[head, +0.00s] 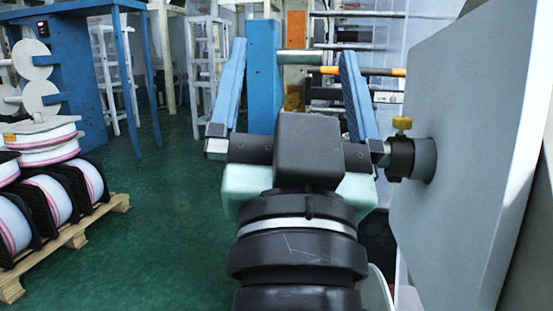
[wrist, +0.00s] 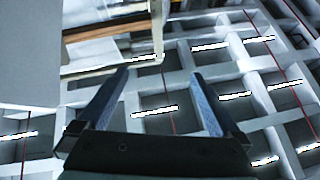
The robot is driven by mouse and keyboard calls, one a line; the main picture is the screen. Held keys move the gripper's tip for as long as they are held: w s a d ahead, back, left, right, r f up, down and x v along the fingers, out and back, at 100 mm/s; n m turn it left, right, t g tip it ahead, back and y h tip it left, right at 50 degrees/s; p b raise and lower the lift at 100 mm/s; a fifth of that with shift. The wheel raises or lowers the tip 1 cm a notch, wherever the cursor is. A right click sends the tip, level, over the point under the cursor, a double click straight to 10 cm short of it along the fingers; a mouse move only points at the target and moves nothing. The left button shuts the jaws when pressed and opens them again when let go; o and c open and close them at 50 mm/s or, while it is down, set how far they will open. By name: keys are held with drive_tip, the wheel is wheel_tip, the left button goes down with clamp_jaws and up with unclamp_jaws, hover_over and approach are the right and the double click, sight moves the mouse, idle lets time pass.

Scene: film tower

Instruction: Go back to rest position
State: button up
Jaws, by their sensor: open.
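My gripper (head: 294,54) is open in the middle of the head view, with its two blue fingers pointing up and wide apart. Nothing is between the fingers. In the wrist view my gripper (wrist: 161,73) is also empty, and a white grid ceiling with bright lamps lies behind it. The right side of my gripper appears close to a dark round fitting (head: 412,159) with a yellow knob (head: 402,122). I cannot tell whether they touch.
A large grey panel (head: 470,150) carries the fitting and fills the right side. White film rolls (head: 48,200) lie on a wooden pallet (head: 75,240) at left. A blue machine frame (head: 82,60) stands behind. The green floor (head: 165,220) between is clear.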

drive_tip(key=s+a+r+n+t+y, duration=0.1)
drive_tip(key=s+a+r+n+t, duration=0.15)
drive_tip(key=s+r, duration=0.3)
wheel_tip(320, 180, up, 23)
drive_tip(key=d+p, duration=0.1)
drive_tip(key=p, duration=2.3)
drive_tip(key=shift+w+r+p, duration=0.15)
drive_tip(key=shift+w+p, duration=0.2)
drive_tip(key=shift+p, duration=0.05)
drive_tip(key=shift+m, duration=0.25)
